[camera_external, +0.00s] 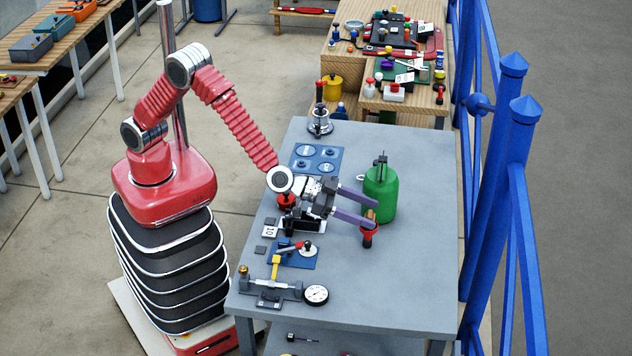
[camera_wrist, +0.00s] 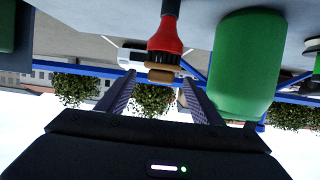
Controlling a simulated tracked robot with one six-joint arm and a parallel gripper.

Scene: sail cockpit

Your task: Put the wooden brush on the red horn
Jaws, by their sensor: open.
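A green canister (camera_external: 380,195) stands just behind the horn, close to the fingers. A blue stove-like plate (camera_external: 317,158), a dial gauge (camera_external: 316,294) and a blue pad (camera_external: 296,257) lie on the table. A blue railing (camera_external: 505,190) runs along the right. The table's front right is clear.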

